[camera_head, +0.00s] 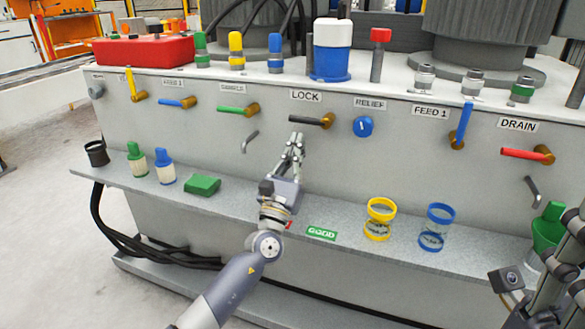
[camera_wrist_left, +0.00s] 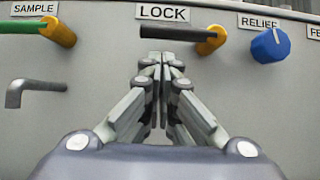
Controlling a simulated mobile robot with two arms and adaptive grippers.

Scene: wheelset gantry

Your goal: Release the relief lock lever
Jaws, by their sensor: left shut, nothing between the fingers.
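The lock lever (camera_head: 305,119) is a black handle under the LOCK label (camera_head: 305,96). It lies about level and points left from its brass valve body (camera_head: 327,121). It also shows in the left wrist view (camera_wrist_left: 170,32). The blue relief knob (camera_head: 363,126) is to its right, under the RELIEF label (camera_head: 370,103). My left gripper (camera_head: 297,139) is shut and empty, with its tips just below the lever. In the left wrist view the tips (camera_wrist_left: 162,60) sit under the handle; I cannot tell if they touch it. My right arm is partly in view at the lower right edge.
Other levers flank it: a green sample lever (camera_head: 233,109), a blue feed lever (camera_head: 465,120) and a red drain lever (camera_head: 520,154). A bent metal hook (camera_head: 249,141) sticks out at lower left.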

